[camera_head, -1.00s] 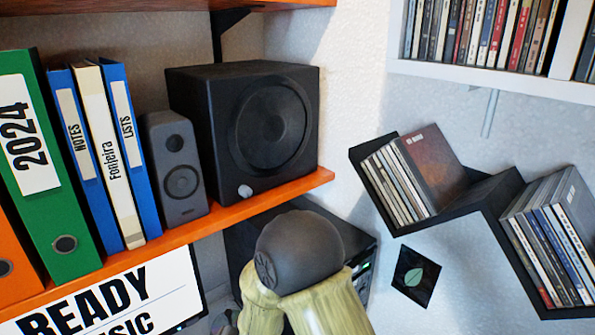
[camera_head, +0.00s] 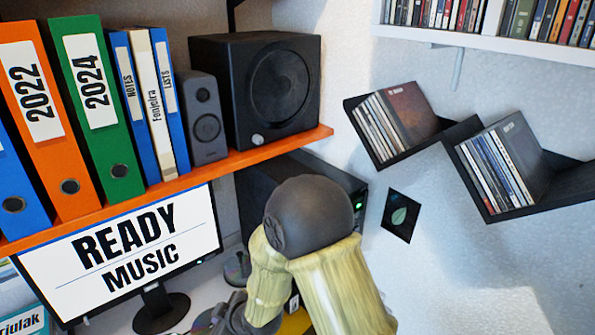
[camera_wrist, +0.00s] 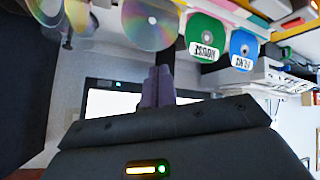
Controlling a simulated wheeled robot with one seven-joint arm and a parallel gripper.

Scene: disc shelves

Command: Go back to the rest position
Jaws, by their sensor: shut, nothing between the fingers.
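My gripper (camera_wrist: 157,88) shows in the wrist view with its two fingers together and nothing between them. Behind the fingers is a bright white panel (camera_wrist: 104,103) in a dark frame. Above the fingers in that picture are a plain shiny disc (camera_wrist: 150,20), a green labelled disc (camera_wrist: 206,32) and a blue labelled disc (camera_wrist: 243,45). The fingers are apart from these discs. In the head view my bent arm fills the lower middle, and the fingers cannot be made out there.
An orange shelf (camera_head: 210,171) holds binders, a small speaker (camera_head: 203,117) and a large speaker (camera_head: 270,88). A monitor (camera_head: 125,250) reading "READY MUSIC" stands below. A black zigzag shelf (camera_head: 462,134) with cases hangs right.

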